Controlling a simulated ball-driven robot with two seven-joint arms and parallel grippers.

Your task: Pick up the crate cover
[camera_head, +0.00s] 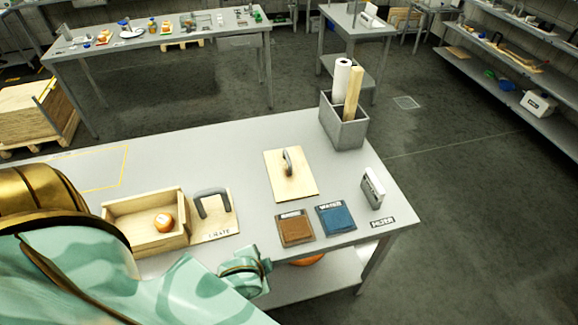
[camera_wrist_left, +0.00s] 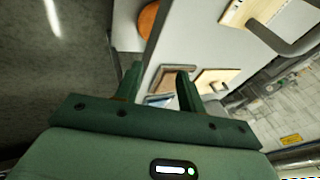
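A flat wooden board with a dark arched handle, marked CRATE (camera_head: 222,226), lies on the table against the right side of the open wooden crate (camera_head: 118,210). A round orange wheel sits in the crate (camera_head: 164,222). A second wooden board with a grey handle (camera_head: 281,187) lies farther right; I cannot tell for certain which board is the crate cover. My left gripper (camera_head: 256,270) is at the table's front edge, right of and nearer than the CRATE board. In the left wrist view its fingers (camera_wrist_left: 159,90) are apart and empty. A handled board (camera_wrist_left: 243,10) shows at that view's upper right. My right gripper is not in view.
A brown pad (camera_head: 295,229) and a blue pad (camera_head: 336,217) lie at the front right. A grey device (camera_head: 372,187) stands near the right edge. An orange round thing (camera_head: 307,261) shows below the table top. The back middle is clear.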

